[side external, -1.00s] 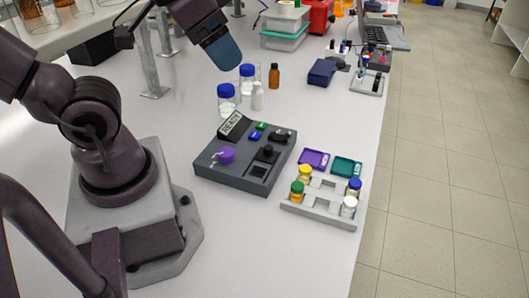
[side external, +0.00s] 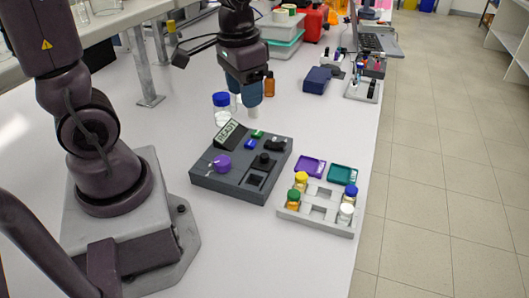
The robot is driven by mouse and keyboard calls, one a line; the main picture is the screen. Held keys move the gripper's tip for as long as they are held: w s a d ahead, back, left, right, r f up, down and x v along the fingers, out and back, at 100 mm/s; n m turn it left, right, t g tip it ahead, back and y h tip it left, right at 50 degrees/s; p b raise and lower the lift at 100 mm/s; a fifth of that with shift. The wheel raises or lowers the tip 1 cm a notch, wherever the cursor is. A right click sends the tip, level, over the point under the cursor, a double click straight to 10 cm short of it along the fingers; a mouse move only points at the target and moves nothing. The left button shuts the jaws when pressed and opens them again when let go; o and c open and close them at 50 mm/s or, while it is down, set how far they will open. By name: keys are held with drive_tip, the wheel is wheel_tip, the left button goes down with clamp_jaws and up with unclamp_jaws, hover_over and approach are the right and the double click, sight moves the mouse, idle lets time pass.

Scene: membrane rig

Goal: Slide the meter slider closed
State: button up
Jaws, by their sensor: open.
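The meter is a dark grey box (side external: 222,183) on the white bench, with a tilted display reading READY (side external: 227,132). On its top are a purple knob (side external: 222,163), a green button (side external: 257,134), a blue button (side external: 250,144), a black part (side external: 275,146) at the right rear and a black knob (side external: 263,160) above a dark square recess (side external: 256,180). I cannot tell for sure which black part is the slider. My gripper (side external: 249,105) points down with blue fingertips, above and behind the box's rear edge, apart from it. It is open; the gap between its fingers is hard to see.
A grey rack (side external: 317,225) with several capped vials and purple (side external: 310,167) and teal (side external: 342,175) trays stands right of the meter. A blue-capped bottle (side external: 221,107) and a brown bottle (side external: 269,85) stand near my gripper. The front bench is clear.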

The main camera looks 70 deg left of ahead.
drive_tip(key=g, duration=0.1)
hover_over(265, 155)
drive_tip(key=s, duration=0.3)
wheel_tip(265, 155, down, 7)
drive_tip(key=w+f+m, duration=0.1)
drive_tip(key=w, duration=0.2)
wheel_tip(265, 155, down, 12)
drive_tip(key=shift+f, duration=0.25)
